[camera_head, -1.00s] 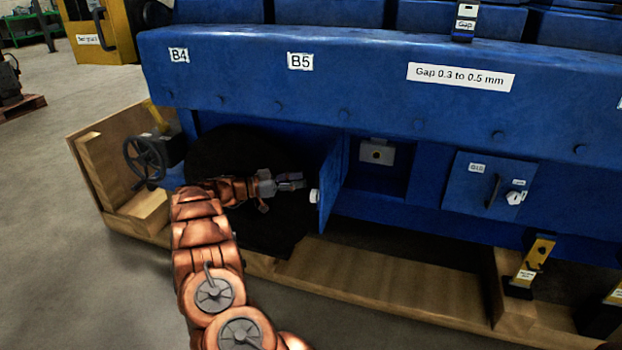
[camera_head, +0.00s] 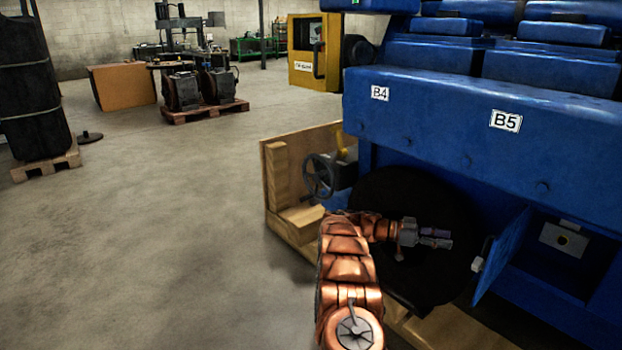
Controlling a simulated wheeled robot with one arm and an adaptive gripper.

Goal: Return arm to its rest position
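My arm (camera_head: 348,262) is copper-coloured and reaches up from the bottom of the head view, then bends to the right. My gripper (camera_head: 437,238) is at its end, in front of the dark round wheel (camera_head: 410,190) on the blue engine's end. Its two fingers point right, toward the open door (camera_head: 500,255) of a blue compartment, with a gap to the door. No object shows between the fingers. They look close together and are too small to tell open from shut.
The blue engine (camera_head: 440,125) fills the right side, on a wooden skid (camera_head: 455,328). A yellow cabinet (camera_head: 313,50) is behind. Pallets with machinery (camera_head: 205,108) and a dark wrapped load (camera_head: 35,90) stand far left. The floor at left is clear.

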